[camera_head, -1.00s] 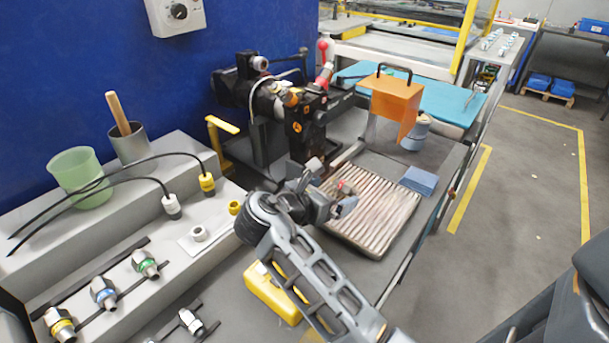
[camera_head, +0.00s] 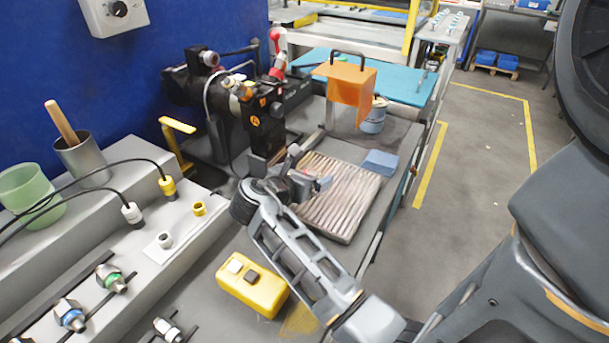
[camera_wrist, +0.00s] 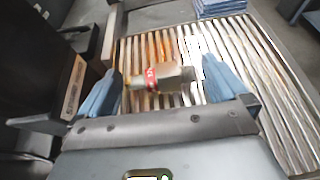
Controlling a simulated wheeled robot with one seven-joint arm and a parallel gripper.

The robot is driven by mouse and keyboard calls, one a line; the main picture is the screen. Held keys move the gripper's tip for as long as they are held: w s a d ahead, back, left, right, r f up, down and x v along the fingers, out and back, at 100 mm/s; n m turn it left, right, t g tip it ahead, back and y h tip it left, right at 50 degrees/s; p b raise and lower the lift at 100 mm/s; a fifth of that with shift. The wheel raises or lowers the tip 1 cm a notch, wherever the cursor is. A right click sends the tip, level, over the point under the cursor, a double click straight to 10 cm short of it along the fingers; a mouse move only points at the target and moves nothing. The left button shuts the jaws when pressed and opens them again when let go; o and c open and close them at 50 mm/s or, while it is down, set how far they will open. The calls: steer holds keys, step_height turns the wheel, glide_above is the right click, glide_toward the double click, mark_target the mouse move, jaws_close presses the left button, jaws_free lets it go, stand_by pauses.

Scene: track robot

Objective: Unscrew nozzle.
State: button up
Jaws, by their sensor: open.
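The nozzle (camera_wrist: 158,77), a small metal piece with a red band, shows in the wrist view between my gripper's two blue-grey fingers, above or on the ribbed tray. I cannot tell whether it is attached to anything or touches the left finger. My gripper (camera_wrist: 162,68) is open around it, with a gap on the right side. In the head view my gripper (camera_head: 312,184) is low over the tray's near left part, beside the dark machine (camera_head: 262,120). There the nozzle is hidden or too small to make out.
The ribbed tray (camera_head: 345,212) lies under my gripper, with folded blue cloths (camera_head: 380,162) at its far edge. An orange guard (camera_head: 347,85) stands behind. A yellow box (camera_head: 252,287) sits in front. Several fittings, including a green-ringed one (camera_head: 113,281), line the left ledge.

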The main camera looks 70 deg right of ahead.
steer(key=c, duration=1.1)
steer(key=shift+o, duration=0.2)
steer(key=shift+s+a+p, duration=0.15)
steer(key=shift+s+p, duration=0.35)
steer(key=shift+p, duration=0.2)
steer(key=shift+r, duration=0.1)
steer(key=shift+c, duration=0.4)
